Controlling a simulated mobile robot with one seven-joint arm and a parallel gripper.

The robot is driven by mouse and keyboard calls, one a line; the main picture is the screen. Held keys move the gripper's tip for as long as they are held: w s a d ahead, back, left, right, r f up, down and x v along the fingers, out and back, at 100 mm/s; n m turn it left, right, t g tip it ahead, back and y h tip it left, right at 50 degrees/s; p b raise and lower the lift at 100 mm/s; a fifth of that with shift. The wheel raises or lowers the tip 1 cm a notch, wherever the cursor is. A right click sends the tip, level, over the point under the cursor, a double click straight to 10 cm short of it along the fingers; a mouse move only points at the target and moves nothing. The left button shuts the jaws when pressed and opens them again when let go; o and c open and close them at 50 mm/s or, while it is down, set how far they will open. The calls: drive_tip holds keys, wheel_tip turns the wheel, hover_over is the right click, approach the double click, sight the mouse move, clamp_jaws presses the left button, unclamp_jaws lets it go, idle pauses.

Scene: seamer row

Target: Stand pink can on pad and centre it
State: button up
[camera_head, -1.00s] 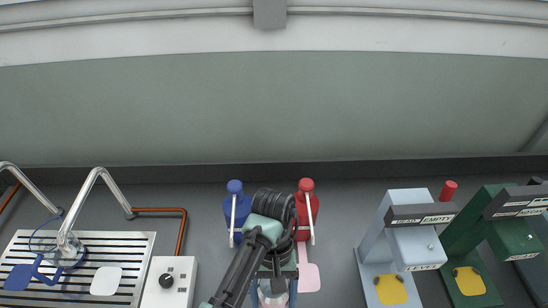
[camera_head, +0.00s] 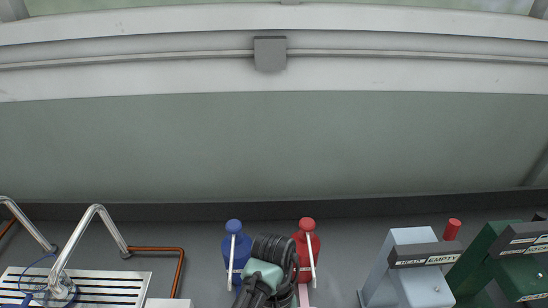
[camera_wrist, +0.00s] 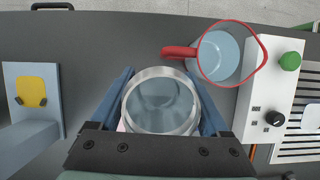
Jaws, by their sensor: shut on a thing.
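My gripper (camera_wrist: 162,102) has blue fingers shut on an open-topped can (camera_wrist: 161,98) with a metallic rim and hollow inside, seen from above. A small pink sliver shows at its lower left; most of its outer wall is hidden. A yellow pad (camera_wrist: 31,91) with two dark clips lies on a pale blue base, left of and apart from my gripper in the wrist view. Whether the can touches a surface below cannot be told.
The head view shows a pale blue machine (camera_head: 408,262), a green machine (camera_head: 500,270), a blue bottle (camera_head: 235,248) and a red bottle (camera_head: 307,248). A red-handled jug (camera_wrist: 222,55) and a control box (camera_wrist: 275,85) stand right of my gripper. Grey counter lies clear towards the yellow pad.

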wheel_tip(320, 180, up, 7)
drive_tip(key=p, duration=0.7)
drive_tip(key=shift+r, duration=0.15)
wheel_tip(320, 180, down, 8)
drive_tip(key=b, duration=0.9)
